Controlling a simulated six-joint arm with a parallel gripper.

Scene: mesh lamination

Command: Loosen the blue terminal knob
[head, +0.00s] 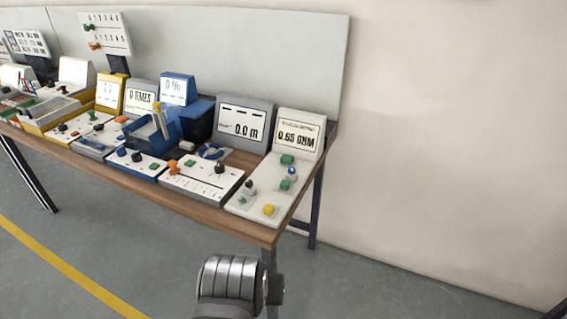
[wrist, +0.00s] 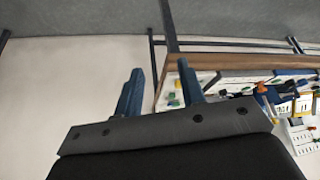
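A small blue knob (head: 291,169) stands on the sloped white panel of the rightmost instrument (head: 262,187), whose screen (head: 299,131) reads 0.65 OHM. A dark knob (head: 249,187) stands on the same panel. My gripper (wrist: 160,66) shows in the wrist view with its two dark fingers apart and nothing between them. It is away from the bench, which appears beyond the fingers. In the head view only a grey rounded part of my arm shows at the bottom, and the fingers are out of sight. I cannot make out the blue knob in the wrist view.
Green blocks (head: 287,159) and a yellow button (head: 269,210) share the panel. A white instrument with an orange knob (head: 172,167) stands just left. Several more instruments and a blue bin (head: 160,130) crowd the wooden bench (head: 240,226). Open floor lies in front.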

